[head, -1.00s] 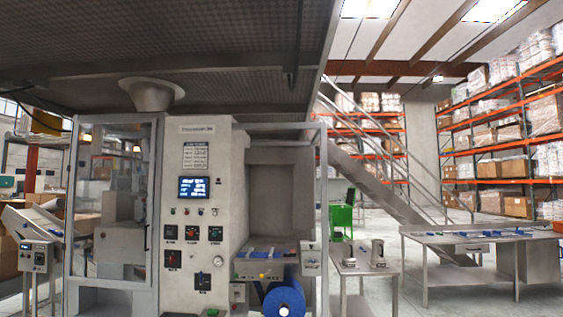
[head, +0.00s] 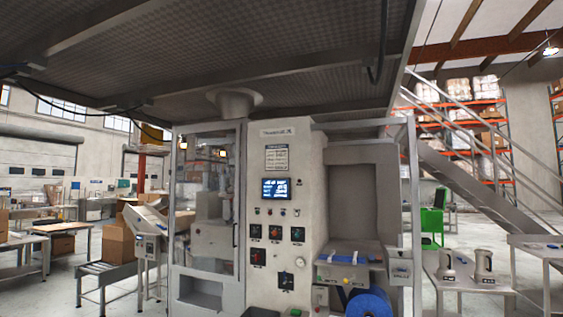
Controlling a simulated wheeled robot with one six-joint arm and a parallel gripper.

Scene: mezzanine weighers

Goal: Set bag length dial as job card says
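The bagging machine stands ahead, its light grey control panel (head: 283,215) facing me. Several black dials sit on it: an upper left dial (head: 256,231), an upper right dial (head: 298,234), a lower left dial (head: 258,257) and a bottom dial (head: 285,280). Their labels are too small to read, so I cannot tell which sets bag length. A lit blue screen (head: 276,189) is above them. A printed sheet (head: 276,158) is fixed above the screen; I cannot tell if it is the job card. My gripper is not in view.
A blue film roll (head: 368,302) sits low at the machine's right. A steel table (head: 470,283) with two metal jugs stands further right, before a staircase (head: 490,170). A roller conveyor (head: 105,270) and cartons (head: 117,240) are at left. A mezzanine deck (head: 220,60) hangs overhead.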

